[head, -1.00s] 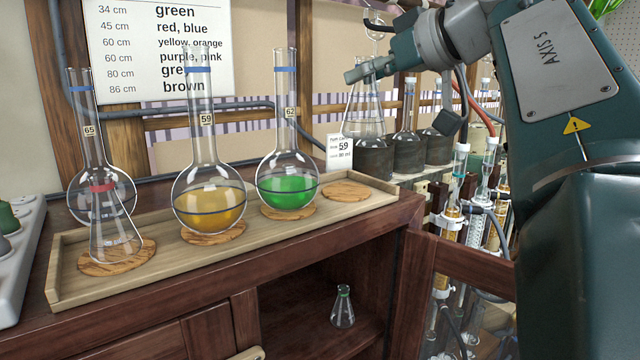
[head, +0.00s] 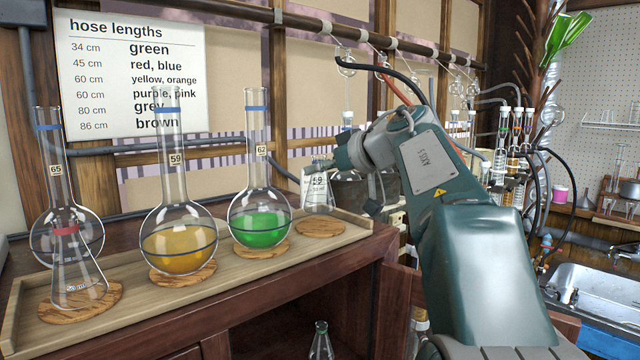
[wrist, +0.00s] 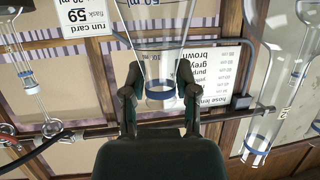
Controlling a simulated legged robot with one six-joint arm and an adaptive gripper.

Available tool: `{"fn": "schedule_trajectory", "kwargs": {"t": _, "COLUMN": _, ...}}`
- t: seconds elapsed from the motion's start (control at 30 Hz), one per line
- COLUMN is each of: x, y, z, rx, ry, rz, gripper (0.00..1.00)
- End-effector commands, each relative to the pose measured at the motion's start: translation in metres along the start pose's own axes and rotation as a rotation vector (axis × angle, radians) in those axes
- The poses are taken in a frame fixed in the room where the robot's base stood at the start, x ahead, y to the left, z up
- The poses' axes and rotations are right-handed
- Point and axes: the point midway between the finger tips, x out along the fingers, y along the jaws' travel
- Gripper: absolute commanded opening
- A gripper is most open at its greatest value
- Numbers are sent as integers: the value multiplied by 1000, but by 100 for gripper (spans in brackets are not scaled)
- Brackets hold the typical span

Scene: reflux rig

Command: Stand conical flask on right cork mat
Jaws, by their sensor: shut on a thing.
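My gripper (head: 312,170) is shut on the neck of a clear conical flask (head: 318,197). The flask is roughly upright, with its base just above or behind the right cork mat (head: 320,229); I cannot tell the exact gap. The mat is bare, at the right end of the wooden tray (head: 365,218). In the wrist view the picture is upside down; the two fingers (wrist: 158,95) clasp the flask's neck, near a blue band, and its body (wrist: 160,22) widens toward the top edge.
Round-bottom flasks with green (head: 262,230) and orange liquid (head: 178,246) stand on mats left of the bare mat. A clear conical flask with a red band (head: 76,275) stands on the far left mat. A small flask (head: 321,342) is in the cabinet below. Hoses and glassware crowd the right.

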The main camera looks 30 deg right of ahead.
Motion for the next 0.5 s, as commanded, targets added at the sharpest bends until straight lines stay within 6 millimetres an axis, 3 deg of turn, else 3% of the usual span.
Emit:
{"fn": "schedule_trajectory", "kwargs": {"t": 0.2, "x": 10, "y": -2, "z": 26, "rx": 0, "ry": -1, "rz": -1, "gripper": 0}}
{"fn": "schedule_trajectory", "kwargs": {"t": 0.5, "x": 11, "y": -2, "z": 28, "rx": -1, "ry": 0, "rz": -1, "gripper": 0}}
